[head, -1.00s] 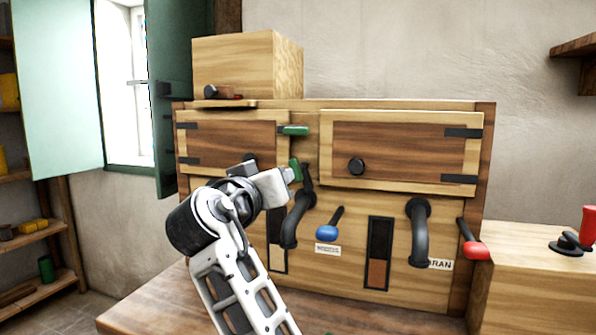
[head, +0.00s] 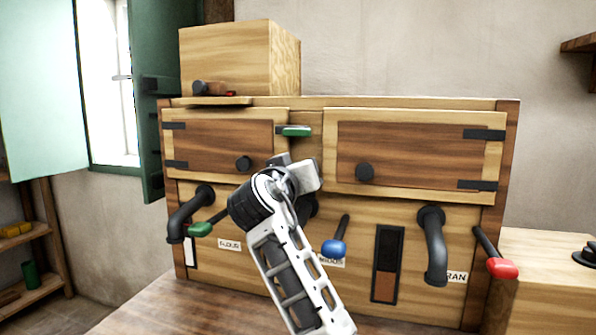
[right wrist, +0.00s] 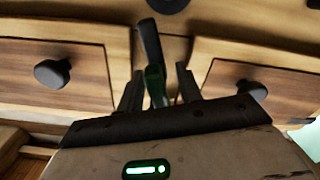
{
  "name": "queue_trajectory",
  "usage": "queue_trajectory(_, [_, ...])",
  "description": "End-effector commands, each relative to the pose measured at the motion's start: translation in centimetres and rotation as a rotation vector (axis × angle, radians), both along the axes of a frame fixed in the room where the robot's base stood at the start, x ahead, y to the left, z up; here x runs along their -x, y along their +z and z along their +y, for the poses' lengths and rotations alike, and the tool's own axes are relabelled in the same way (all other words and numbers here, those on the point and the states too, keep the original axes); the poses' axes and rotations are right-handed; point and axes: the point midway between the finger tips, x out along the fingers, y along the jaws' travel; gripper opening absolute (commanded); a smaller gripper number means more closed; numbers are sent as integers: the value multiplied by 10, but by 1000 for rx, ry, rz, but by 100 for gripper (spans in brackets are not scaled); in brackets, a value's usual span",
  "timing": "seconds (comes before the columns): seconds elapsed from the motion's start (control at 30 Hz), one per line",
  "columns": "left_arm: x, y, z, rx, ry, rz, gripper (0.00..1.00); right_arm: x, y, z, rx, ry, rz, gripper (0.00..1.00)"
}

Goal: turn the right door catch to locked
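A wooden cabinet (head: 330,118) has two doors side by side. A green catch (head: 295,131) lies level at the right edge of the left door (head: 222,146). The right door (head: 420,155) looks closed and has a dark knob (head: 365,172). My right gripper (head: 305,172) is at the post between the doors, below the green catch; its fingers are hidden in the head view. In the right wrist view, its fingers (right wrist: 160,75) stand apart around a dark-and-green lever (right wrist: 151,42), which looks like the other catch. I cannot tell whether they touch it. My left gripper is out of view.
Dark spouts (head: 432,245) and levers with green (head: 200,229), blue (head: 334,248) and red (head: 502,268) ends stick out below the doors. A wooden box (head: 225,60) stands on top. The tabletop (head: 150,305) in front is bare.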

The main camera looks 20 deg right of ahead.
Motion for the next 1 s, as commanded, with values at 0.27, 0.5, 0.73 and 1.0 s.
queue_trajectory(0.27, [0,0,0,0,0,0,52,0,0,0,0,-1,0,0])
queue_trajectory(0.5, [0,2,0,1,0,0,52,0,1,0,8,-1,5,0])
queue_trajectory(0.73, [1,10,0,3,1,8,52,0,3,0,74,-2,50,0])
queue_trajectory(1.0, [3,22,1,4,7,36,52,-1,5,1,249,-1,169,0])
